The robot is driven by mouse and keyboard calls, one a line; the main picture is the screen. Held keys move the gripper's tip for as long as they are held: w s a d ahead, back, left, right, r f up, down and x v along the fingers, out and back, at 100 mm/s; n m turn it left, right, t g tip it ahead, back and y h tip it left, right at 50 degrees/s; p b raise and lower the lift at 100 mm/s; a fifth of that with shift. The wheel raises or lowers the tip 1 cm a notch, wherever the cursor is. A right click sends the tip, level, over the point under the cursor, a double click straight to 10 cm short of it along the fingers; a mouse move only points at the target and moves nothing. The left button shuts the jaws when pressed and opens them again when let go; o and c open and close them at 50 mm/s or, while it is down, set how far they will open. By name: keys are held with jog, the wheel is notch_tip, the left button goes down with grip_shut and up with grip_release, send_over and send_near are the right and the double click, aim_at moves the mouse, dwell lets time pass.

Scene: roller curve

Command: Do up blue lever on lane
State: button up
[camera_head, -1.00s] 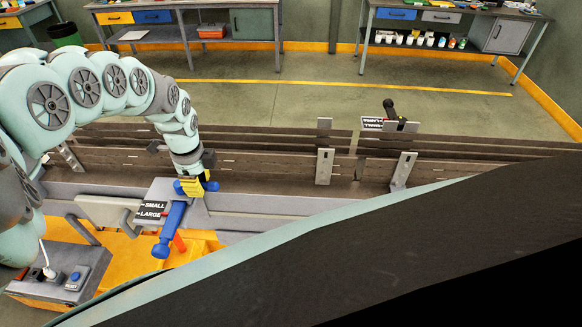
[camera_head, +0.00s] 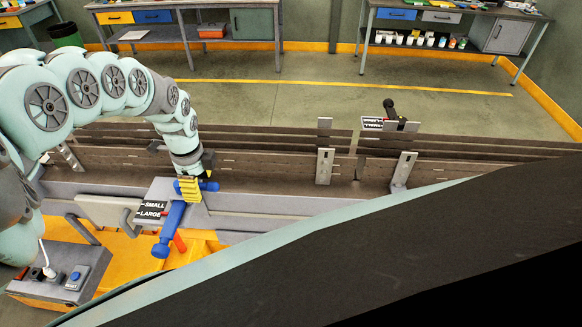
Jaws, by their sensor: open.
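The blue lever (camera_head: 172,228) is mounted at the near side of the roller lane (camera_head: 250,205). Its long arm slants down to a rounded knob at the lower left, and a blue crosspiece shows at its upper end. A label plate (camera_head: 152,209) beside it reads SMALL above LARGE. My gripper (camera_head: 189,190), with yellow fingers, is at the lever's upper end, in front of the blue crosspiece. It is open. I cannot tell whether the fingers touch the lever.
A grey control box (camera_head: 70,278) with a blue button is at the lower left. Metal brackets (camera_head: 325,166) stand along the lane, and a black-knobbed lever (camera_head: 390,108) is at its far side.

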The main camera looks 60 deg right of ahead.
aim_at(199, 184)
jog(key=shift+r, duration=0.15)
jog(key=shift+w+r, duration=0.1)
jog(key=shift+r, duration=0.55)
notch_tip(199, 184, up, 3)
jog(key=shift+r, duration=1.45)
